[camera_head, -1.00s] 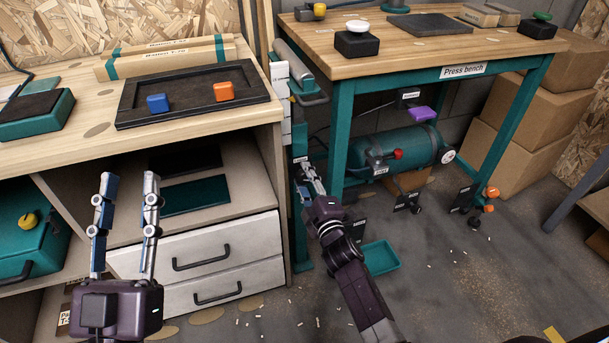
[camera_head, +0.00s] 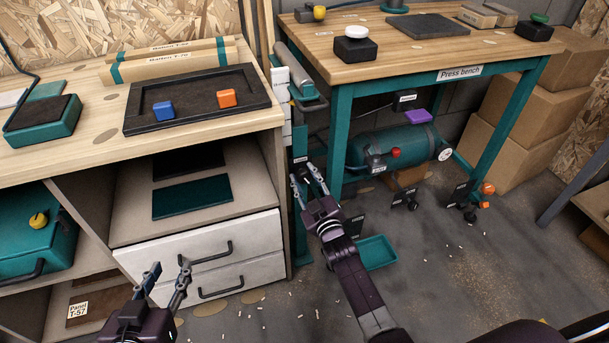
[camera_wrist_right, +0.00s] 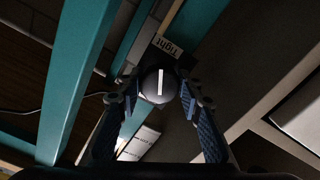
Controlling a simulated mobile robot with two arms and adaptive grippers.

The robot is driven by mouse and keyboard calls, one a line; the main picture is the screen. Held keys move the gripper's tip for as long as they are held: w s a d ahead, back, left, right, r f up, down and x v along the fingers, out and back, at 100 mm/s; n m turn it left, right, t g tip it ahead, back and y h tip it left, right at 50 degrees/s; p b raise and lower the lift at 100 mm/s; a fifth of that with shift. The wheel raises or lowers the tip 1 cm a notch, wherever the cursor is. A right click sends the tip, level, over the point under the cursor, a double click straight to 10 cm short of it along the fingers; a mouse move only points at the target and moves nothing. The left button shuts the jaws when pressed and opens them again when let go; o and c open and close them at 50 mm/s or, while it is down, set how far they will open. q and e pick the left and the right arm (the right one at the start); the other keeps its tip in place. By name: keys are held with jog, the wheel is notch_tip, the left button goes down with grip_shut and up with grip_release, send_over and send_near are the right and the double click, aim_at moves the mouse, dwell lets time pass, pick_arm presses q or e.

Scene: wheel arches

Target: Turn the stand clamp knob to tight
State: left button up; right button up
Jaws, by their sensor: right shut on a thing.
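The clamp knob (camera_wrist_right: 159,85) is a dark round knob with a white line across its face, seen in the right wrist view. The line runs nearly upright in that picture, towards a dark label (camera_wrist_right: 168,46) reading "tight", which appears upside down. My right gripper (camera_head: 304,178) is at the teal post between the cabinet and the press bench. My left gripper (camera_head: 169,268) is open and empty before the drawers.
The press bench (camera_head: 420,50) stands right, with a teal tank (camera_head: 375,148) beneath. The wooden cabinet (camera_head: 245,145) with drawers stands left. A teal tray (camera_head: 376,252) lies on the floor beside my right arm. Several small knobs on dark brackets stand farther right.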

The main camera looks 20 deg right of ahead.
pick_arm(q)
jog(key=shift+s+a+f+g, duration=0.15)
jog(key=shift+s+f+g, duration=0.15)
jog(key=shift+f, duration=0.2)
pick_arm(e)
jog(key=shift+f, duration=0.1)
jog(key=o, duration=1.2)
pick_arm(q)
jog(key=shift+r, duration=0.1)
pick_arm(e)
jog(key=shift+s, duration=0.1)
jog(key=s, duration=1.1)
jog(key=shift+s+d, duration=0.2)
jog(key=shift+s, duration=0.2)
